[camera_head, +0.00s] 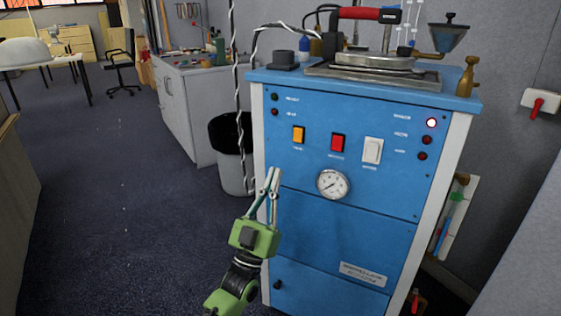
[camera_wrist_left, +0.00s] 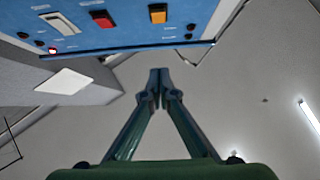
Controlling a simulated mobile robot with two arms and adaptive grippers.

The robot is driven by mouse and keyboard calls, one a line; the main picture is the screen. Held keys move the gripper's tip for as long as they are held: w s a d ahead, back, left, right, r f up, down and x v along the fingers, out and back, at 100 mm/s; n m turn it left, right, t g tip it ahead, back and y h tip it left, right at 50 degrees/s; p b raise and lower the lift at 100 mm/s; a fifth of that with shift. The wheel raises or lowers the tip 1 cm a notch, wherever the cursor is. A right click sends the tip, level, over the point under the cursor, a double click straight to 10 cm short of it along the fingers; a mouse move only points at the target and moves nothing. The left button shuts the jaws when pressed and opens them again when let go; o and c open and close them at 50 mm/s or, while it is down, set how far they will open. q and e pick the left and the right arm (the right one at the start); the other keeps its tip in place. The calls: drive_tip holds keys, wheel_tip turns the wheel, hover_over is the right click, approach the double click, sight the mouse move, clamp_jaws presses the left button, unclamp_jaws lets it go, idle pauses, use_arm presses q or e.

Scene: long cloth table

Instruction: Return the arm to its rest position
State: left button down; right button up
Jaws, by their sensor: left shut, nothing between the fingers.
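My left gripper (camera_head: 273,172) is green and points up, in front of the left part of the blue machine's front panel. Its fingers are shut with nothing between them. In the left wrist view the fingertips (camera_wrist_left: 159,75) meet against the grey ceiling, just below the panel edge in the picture. The blue machine (camera_head: 340,240) stands at the centre right in the head view, with a yellow switch (camera_head: 299,134), a red switch (camera_head: 338,142), a white switch (camera_head: 372,150) and a round gauge (camera_head: 333,184). A lamp (camera_head: 431,123) at its upper right is lit. My right gripper is not in view.
A grey cabinet (camera_head: 180,110) and a black chair (camera_head: 122,70) are behind. The dark carpet (camera_head: 110,210) on the left is clear. A wall switch (camera_head: 540,101) is at the right.

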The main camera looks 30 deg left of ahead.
use_arm(q)
drive_tip(key=shift+v, duration=0.75)
drive_tip(key=shift+s, duration=0.1)
